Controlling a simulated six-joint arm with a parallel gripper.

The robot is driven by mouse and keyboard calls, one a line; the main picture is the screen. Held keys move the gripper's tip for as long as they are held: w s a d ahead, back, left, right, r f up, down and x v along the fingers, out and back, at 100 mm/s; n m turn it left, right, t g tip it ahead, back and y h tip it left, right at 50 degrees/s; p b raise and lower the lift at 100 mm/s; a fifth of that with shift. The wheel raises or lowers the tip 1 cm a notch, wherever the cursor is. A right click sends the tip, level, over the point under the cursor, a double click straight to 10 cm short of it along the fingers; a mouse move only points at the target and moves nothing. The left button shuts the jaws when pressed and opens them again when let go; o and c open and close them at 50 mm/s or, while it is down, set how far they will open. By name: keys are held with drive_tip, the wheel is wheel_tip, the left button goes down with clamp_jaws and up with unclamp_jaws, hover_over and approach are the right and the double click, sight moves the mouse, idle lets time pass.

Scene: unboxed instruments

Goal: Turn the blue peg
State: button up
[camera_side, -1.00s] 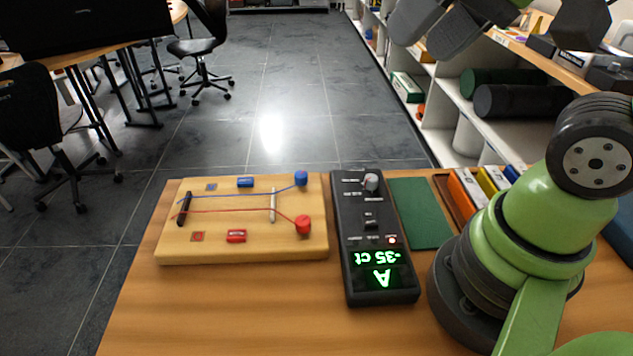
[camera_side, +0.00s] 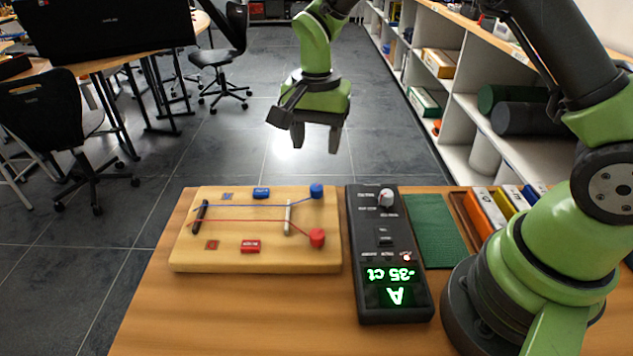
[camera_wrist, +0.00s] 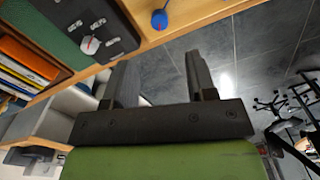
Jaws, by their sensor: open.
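The blue peg (camera_side: 317,191) stands at the far right corner of the wooden string board (camera_side: 190,256), with a blue string running left from it. It also shows at the top of the wrist view (camera_wrist: 159,19). A red peg (camera_side: 317,238) with a red string stands nearer on the same board. The black tuner (camera_side: 392,314) to the right shows a green "A" and "-35 ct". My gripper (camera_side: 315,145) is open and empty, in the air above and beyond the blue peg, fingers pointing down. In the wrist view its two fingers (camera_wrist: 160,75) are spread apart.
A green mat (camera_side: 433,230) and a tray with several colored boxes (camera_side: 487,212) lie right of the tuner. A shelf unit (camera_side: 525,150) stands behind at right. Chairs (camera_side: 62,130) and another table are at left. The front of the wooden table (camera_side: 240,315) is clear.

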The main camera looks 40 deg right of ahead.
sight(316, 187)
wheel_tip(316, 187, down, 10)
drive_tip(key=shift+r, duration=0.15)
idle(0.3)
drive_tip(key=c, duration=0.9)
drive_tip(key=shift+n, duration=0.3)
drive_tip(key=n, duration=0.6)
drive_tip(key=shift+n, duration=0.3)
drive_tip(key=n, duration=0.6)
drive_tip(key=shift+n, duration=0.4)
